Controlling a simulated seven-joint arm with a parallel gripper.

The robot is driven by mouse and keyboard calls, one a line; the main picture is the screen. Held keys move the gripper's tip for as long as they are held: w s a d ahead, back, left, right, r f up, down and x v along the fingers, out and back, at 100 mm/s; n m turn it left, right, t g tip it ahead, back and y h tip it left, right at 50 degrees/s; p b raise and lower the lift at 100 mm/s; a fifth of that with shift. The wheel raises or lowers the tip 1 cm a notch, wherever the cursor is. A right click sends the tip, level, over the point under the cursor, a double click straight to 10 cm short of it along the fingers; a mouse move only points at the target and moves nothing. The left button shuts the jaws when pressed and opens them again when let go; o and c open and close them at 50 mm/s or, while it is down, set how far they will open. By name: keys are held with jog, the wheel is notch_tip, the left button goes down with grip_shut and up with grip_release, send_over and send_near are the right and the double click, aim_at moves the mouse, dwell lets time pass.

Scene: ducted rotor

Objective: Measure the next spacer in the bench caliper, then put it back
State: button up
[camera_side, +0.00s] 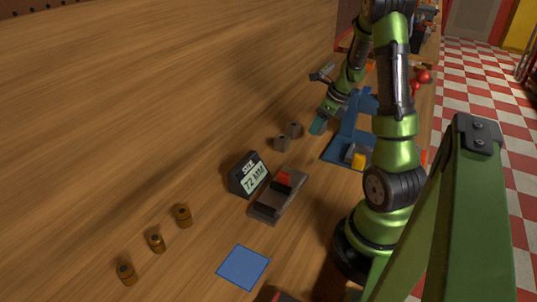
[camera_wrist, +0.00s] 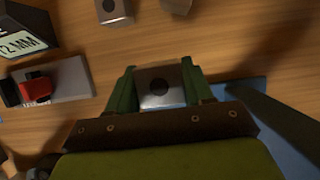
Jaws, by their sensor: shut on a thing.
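My gripper (camera_side: 318,125) is beyond the bench caliper, beside the blue stand. In the wrist view its two green fingers (camera_wrist: 158,88) are shut on a grey block-shaped spacer (camera_wrist: 160,86) with a dark round hole. The side view does not clearly show this spacer. Two similar grey spacers (camera_side: 281,143) (camera_side: 294,130) stand on the bench near my gripper. The bench caliper (camera_side: 266,211) has a grey bed and a red slider (camera_side: 284,179); no spacer is seen in it.
A blue stand (camera_side: 349,140) with a yellow part on its base is right of my gripper. A blue square (camera_side: 243,267) lies in front of the caliper. Three brown cylinders (camera_side: 126,273) (camera_side: 156,242) (camera_side: 183,215) stand at the left. The wooden bench between is clear.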

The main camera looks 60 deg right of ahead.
jog(key=r, duration=0.6)
jog(key=shift+w+a+r, duration=0.1)
jog(key=shift+a+r, duration=0.15)
jog(key=shift+r, duration=0.05)
jog(key=a+m+g, duration=0.9)
jog(key=a+m, duration=1.9)
jog(key=m, duration=0.8)
jog(key=shift+w+f, duration=0.2)
jog(key=shift+f, duration=1.1)
jog(key=shift+w+f, duration=0.15)
jog(key=shift+f, duration=1.15)
jog(key=shift+a+f, duration=0.1)
